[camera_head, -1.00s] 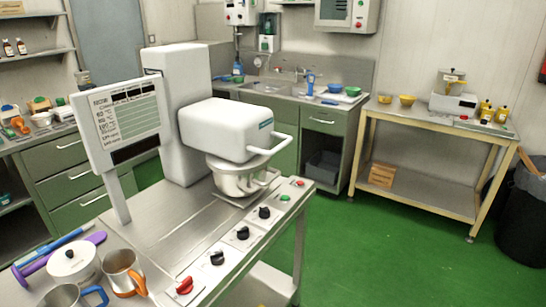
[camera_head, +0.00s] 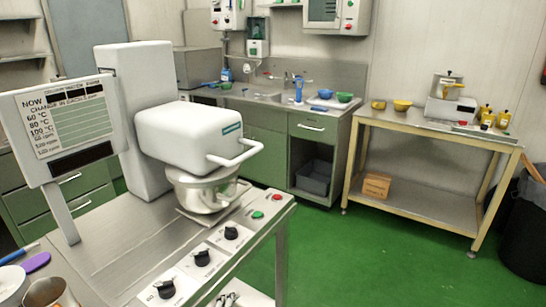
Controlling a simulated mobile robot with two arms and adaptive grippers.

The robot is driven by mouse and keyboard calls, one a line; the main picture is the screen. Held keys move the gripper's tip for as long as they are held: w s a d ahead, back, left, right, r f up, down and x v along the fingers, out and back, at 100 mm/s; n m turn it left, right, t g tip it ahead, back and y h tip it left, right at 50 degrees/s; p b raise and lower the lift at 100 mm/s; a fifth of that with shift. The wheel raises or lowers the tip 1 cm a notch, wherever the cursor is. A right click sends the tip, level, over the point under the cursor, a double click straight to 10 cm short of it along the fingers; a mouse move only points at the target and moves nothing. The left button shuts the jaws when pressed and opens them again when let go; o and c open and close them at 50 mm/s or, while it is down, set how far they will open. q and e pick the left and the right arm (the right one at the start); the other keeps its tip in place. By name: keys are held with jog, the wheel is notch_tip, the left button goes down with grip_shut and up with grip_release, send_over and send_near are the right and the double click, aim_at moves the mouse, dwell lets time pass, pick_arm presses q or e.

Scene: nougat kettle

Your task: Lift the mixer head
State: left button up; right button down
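The white mixer head (camera_head: 190,135) is lowered and lies level over the bowl. A white bar handle (camera_head: 236,154) sticks out from its front right. The metal bowl (camera_head: 203,190) sits directly beneath the head, which hides part of its top. The tall white mixer column (camera_head: 138,110) stands behind the head, on the steel machine top (camera_head: 120,235). Neither of my grippers can be made out. A small metallic shape (camera_head: 228,299) shows at the bottom edge, and I cannot tell what it is.
A white sign panel (camera_head: 70,125) stands left of the mixer. Black knobs (camera_head: 202,258), a green button (camera_head: 258,214) and a red button (camera_head: 277,197) line the machine's right edge. Green floor (camera_head: 370,265) is clear to the right. A wooden-framed table (camera_head: 440,125) stands beyond.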

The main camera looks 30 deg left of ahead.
pick_arm(q)
jog(key=w+a+r+m+t+y, duration=0.1)
jog(key=w+a+r+m+t, duration=0.15)
jog(key=r, duration=0.45)
jog(key=w+a+r+m+t+y, duration=0.1)
jog(key=w+a+r+m+t, duration=0.15)
jog(key=r, duration=0.45)
jog(key=m+t, duration=0.5)
jog(key=m, duration=0.2)
send_near(247, 156)
jog(key=shift+h, duration=0.3)
jog(key=x, duration=0.3)
jog(key=p+x, duration=0.1)
jog(key=x, duration=0.3)
jog(key=p+x, duration=0.1)
jog(key=x, duration=0.3)
jog(key=shift+a+f, duration=0.3)
jog(key=shift+a, duration=0.05)
grip_shut()
jog(key=shift+p, duration=0.3)
